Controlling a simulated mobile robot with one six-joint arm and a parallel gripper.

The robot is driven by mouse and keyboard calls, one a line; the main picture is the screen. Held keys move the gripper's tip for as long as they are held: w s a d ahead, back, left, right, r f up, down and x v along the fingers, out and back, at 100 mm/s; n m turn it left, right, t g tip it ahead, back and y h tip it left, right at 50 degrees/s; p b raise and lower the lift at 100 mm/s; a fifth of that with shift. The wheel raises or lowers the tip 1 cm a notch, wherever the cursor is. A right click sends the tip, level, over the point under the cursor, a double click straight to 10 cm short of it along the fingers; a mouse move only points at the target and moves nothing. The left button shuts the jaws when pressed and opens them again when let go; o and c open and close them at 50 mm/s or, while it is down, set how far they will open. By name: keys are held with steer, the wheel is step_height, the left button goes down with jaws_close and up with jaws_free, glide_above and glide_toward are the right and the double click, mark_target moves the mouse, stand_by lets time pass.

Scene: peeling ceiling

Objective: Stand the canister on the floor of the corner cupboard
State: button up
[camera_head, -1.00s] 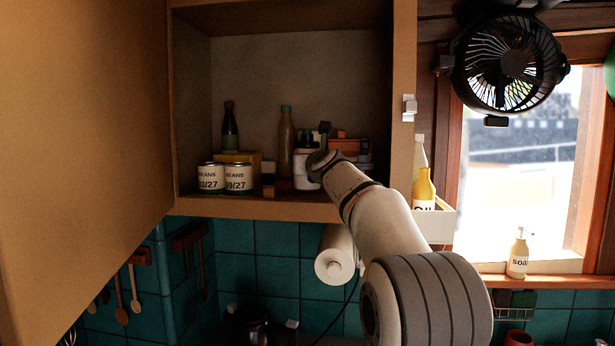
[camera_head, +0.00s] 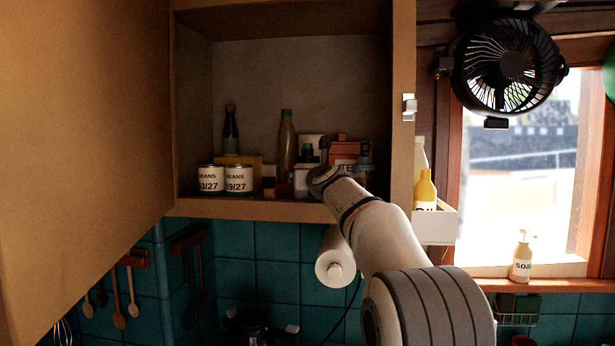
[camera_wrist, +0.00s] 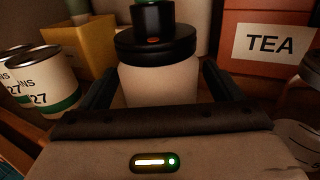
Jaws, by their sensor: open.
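The canister looks like a white jar with a wide black lid (camera_wrist: 157,80), upright in the wrist view. In the head view the white jar (camera_head: 302,181) shows just left of my wrist, at the cupboard floor's front. My gripper (camera_wrist: 160,88) is open, one dark finger on each side of the jar. Its base is hidden by my gripper, so I cannot see there whether it touches the floor. The open corner cupboard (camera_head: 250,210) holds it.
Bean cans (camera_head: 238,179) and a yellow box (camera_wrist: 82,45) stand to the left. A brown bottle (camera_head: 287,145) stands behind. An orange tea box (camera_wrist: 270,45) and a glass jar (camera_wrist: 305,85) are close on the right. The cupboard's right wall (camera_head: 403,150) bounds the space.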

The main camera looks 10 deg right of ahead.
steer(key=shift+s+r, duration=0.1)
steer(key=s+b, duration=0.1)
steer(key=s, duration=0.3)
steer(key=s+b, duration=0.1)
steer(key=s, duration=0.3)
steer(key=s+d+b, duration=0.1)
steer(key=s, duration=0.3)
steer(key=shift+b, duration=0.4)
steer(key=shift+w, duration=0.1)
